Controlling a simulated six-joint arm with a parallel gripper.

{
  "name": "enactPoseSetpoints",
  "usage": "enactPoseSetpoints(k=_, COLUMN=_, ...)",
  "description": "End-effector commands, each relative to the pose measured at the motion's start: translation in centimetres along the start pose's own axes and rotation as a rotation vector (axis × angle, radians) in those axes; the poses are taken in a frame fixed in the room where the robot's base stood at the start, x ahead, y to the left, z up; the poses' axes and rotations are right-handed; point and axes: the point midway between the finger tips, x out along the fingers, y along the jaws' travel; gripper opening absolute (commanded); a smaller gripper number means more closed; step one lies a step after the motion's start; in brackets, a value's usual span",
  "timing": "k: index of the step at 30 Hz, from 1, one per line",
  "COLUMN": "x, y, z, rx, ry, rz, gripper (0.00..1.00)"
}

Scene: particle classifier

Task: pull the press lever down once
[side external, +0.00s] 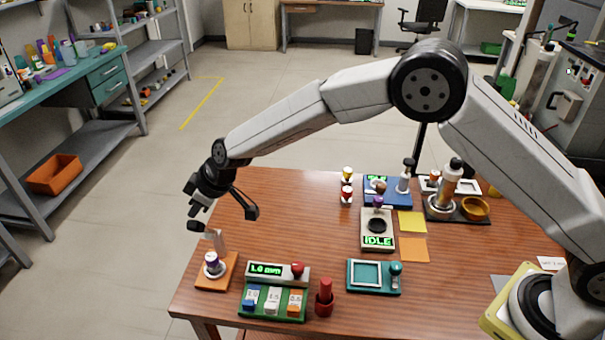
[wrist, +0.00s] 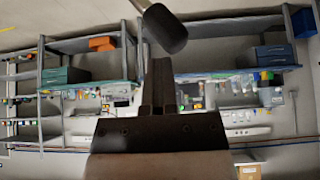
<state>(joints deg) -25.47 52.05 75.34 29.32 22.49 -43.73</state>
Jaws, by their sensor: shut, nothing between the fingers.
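The press stands on an orange base (side external: 217,277) at the table's left front corner, with a pale upright post and a purple-topped piece on it. Its lever (side external: 200,227) has a dark handle that sticks out to the upper left of the post. My gripper (side external: 196,208) is just above the lever handle in the side view, pointing down and left, shut and empty. In the wrist view the dark lever handle (wrist: 165,30) hangs at the top on a thin rod, just beyond the tips of my gripper (wrist: 163,62). I cannot tell whether they touch.
Right of the press are a green panel (side external: 274,303) with a lit display, a red stamp-like piece (side external: 325,297) and a teal tray (side external: 365,290). A device reading IDLE (side external: 377,241) stands farther back. The table's left back part is clear.

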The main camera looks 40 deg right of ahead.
Motion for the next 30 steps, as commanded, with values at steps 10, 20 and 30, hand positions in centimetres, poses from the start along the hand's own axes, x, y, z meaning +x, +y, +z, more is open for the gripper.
enactPoseSetpoints(k=10, x=0.4, y=-0.7, z=0.2, rx=-0.001, ry=-0.001, rz=-0.001, gripper=0.00)
enactPoseSetpoints(k=20, x=0.9, y=-1.7, z=0.7, rx=0.000, ry=-0.002, rz=-0.001, gripper=0.00)
enactPoseSetpoints(k=30, x=1.0, y=-1.8, z=0.7, rx=0.000, ry=-0.002, rz=-0.001, gripper=0.00)
